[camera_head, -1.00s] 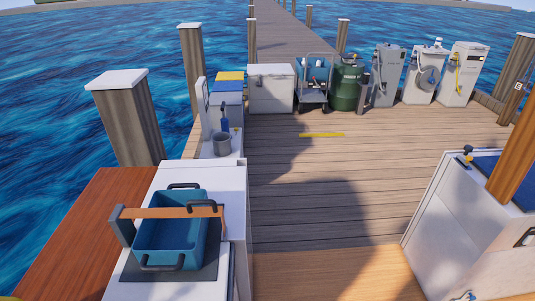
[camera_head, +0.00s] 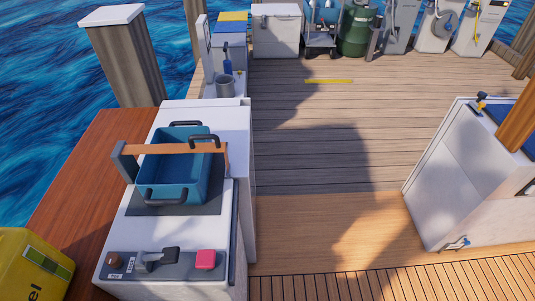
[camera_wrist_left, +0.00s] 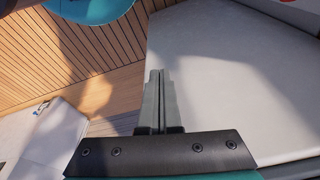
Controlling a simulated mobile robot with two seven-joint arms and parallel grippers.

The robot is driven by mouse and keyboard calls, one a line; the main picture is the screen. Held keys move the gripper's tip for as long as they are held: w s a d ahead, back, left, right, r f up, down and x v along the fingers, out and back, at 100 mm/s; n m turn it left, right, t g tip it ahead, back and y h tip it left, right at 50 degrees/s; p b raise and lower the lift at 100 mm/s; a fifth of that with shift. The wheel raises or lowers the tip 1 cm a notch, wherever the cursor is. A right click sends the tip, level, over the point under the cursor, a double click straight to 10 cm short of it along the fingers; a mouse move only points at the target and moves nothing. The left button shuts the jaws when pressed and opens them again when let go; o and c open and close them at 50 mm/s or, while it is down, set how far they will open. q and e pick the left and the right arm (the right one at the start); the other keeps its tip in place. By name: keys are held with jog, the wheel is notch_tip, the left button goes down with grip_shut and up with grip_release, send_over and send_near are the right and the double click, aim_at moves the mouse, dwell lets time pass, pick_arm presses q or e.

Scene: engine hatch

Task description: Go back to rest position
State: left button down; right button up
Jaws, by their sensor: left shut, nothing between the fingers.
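My left gripper (camera_wrist_left: 160,88) shows in the left wrist view with its two dark fingers together and nothing between them. A pale grey smooth surface (camera_wrist_left: 230,85) lies behind and to the right of the fingers. I cannot tell whether the fingers touch it. Neither gripper shows in the head view, and my right gripper is in no view.
In the head view, a blue tub (camera_head: 160,180) stands on the white console (camera_head: 218,225) under an orange bar. A control panel (camera_head: 160,264) has a lever and a red button. A yellow case (camera_head: 30,262) is at lower left. The wooden deck (camera_head: 310,150) is largely clear.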

pick_arm(q)
jog(key=s+a+f+g+b, duration=0.1)
jog(key=s+a+f+b, duration=0.1)
jog(key=s+f, duration=1.3)
notch_tip(320, 180, down, 3)
jog(key=shift+s+a+f+b, duration=0.2)
jog(key=shift+s+a+b, duration=0.2)
jog(key=shift+b, duration=0.4)
